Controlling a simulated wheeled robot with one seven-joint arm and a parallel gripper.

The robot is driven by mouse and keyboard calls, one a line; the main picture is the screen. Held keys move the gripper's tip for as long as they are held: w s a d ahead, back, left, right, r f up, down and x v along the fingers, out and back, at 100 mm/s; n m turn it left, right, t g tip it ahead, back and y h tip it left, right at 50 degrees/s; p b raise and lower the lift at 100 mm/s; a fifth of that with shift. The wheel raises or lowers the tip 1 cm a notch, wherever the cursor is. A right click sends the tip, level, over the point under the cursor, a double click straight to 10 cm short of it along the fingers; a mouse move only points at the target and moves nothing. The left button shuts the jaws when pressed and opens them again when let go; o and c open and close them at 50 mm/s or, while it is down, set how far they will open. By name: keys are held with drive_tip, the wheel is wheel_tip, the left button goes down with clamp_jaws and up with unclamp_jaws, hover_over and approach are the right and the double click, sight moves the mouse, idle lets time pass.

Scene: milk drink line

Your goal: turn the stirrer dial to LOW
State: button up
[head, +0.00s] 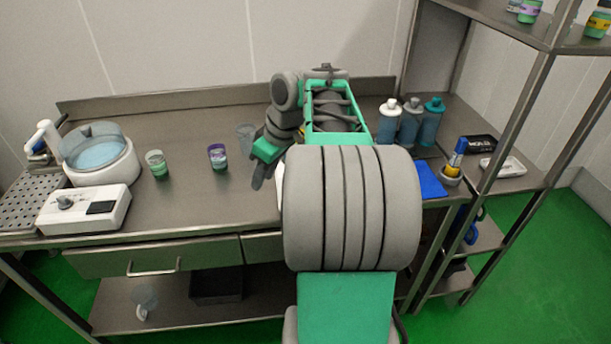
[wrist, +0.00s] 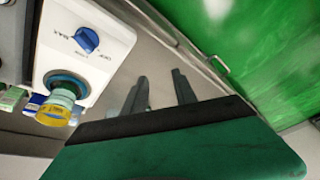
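A white box with a dark round dial (head: 65,202) and a black panel stands at the front left of the counter in the head view. In the wrist view a white device (wrist: 60,25) has a blue dial (wrist: 87,39) with OFF and MAX markings; I cannot read a LOW mark. The frames do not settle which dial is the stirrer's. My gripper (head: 261,167) hangs over the middle of the counter, its fingers (wrist: 159,92) apart and empty. In the wrist view they are right of the white device, not touching the blue dial. My arm hides part of the counter.
A bowl of pale blue liquid (head: 97,153) stands behind the left box. Cups (head: 158,165) and (head: 217,157) stand between it and my gripper. Several bottles (head: 410,122) stand at the right. A yellow-ended container (wrist: 56,110) is by the white device.

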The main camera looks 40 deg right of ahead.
drive_tip(key=s+d+n, duration=0.1)
drive_tip(key=s+d, duration=0.3)
drive_tip(key=d, duration=0.9)
drive_tip(key=shift+n+t, duration=0.3)
drive_tip(key=shift+t, duration=0.1)
drive_tip(key=b+x, duration=0.1)
drive_tip(key=x, duration=0.5)
drive_tip(key=shift+w+a+f+b, duration=0.25)
drive_tip(key=shift+a+f+b, duration=0.05)
drive_tip(key=shift+b, duration=0.1)
drive_tip(key=shift+w+f, duration=0.15)
drive_tip(key=shift+f, duration=0.25)
clamp_jaws()
